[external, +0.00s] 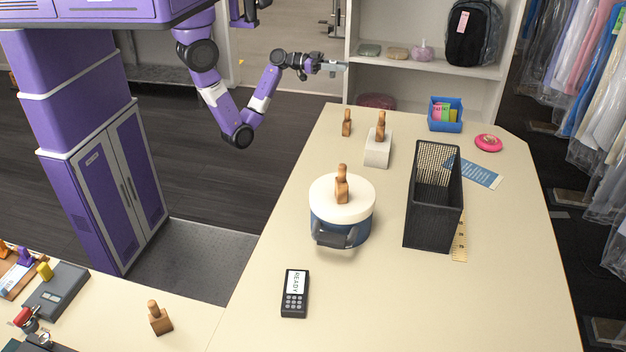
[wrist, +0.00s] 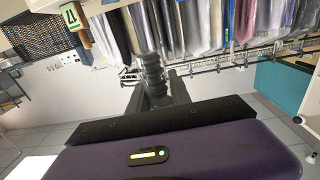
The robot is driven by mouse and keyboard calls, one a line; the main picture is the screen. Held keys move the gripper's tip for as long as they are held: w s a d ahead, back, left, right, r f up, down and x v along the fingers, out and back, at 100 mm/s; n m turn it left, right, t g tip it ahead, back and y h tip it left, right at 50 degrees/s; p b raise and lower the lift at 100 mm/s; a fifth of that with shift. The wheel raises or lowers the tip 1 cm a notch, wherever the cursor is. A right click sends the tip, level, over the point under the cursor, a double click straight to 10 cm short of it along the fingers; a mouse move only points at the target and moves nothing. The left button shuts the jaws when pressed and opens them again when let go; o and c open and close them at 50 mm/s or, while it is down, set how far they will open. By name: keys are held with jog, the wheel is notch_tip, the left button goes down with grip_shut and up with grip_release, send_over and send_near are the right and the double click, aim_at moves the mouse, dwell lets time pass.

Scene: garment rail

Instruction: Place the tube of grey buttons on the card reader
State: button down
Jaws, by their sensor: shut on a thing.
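The card reader (external: 294,302) is a small black keypad device with a lit screen reading READY. It lies flat near the front of the cream counter, with nothing on it. My gripper (external: 333,67) is raised beyond the counter's far left end, well away from the card reader. In the wrist view my gripper (wrist: 156,88) is shut on the tube of grey buttons (wrist: 152,72), a dark grey stack with ridged sides. In the external view the held tube shows only as a small greyish shape at the fingertips. The card reader is not in the wrist view.
A blue drum with a white lid (external: 325,187) stands behind the card reader, a wooden piece on it. A black mesh basket (external: 433,215) stands to its right. A white block (external: 377,154) and blue card box (external: 445,127) are farther back. The counter right of the reader is clear.

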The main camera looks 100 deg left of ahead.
notch_tip(320, 180, down, 16)
jog(key=shift+r, duration=0.1)
jog(key=shift+f, duration=1.95)
jog(key=shift+f+b, duration=0.2)
jog(key=shift+b, duration=0.1)
jog(key=c, duration=1.2)
grip_release()
jog(key=shift+r+p, duration=0.2)
jog(key=shift+p, duration=0.5)
jog(key=s+b, duration=0.1)
jog(key=s, duration=0.1)
jog(key=s+b, duration=0.1)
jog(key=s, duration=0.1)
jog(key=s+f+b, duration=0.1)
jog(key=s, duration=0.1)
jog(key=shift+s+f, duration=0.1)
jog(key=shift+s, duration=0.25)
jog(key=shift+o, duration=0.6)
jog(key=shift+s, duration=0.6)
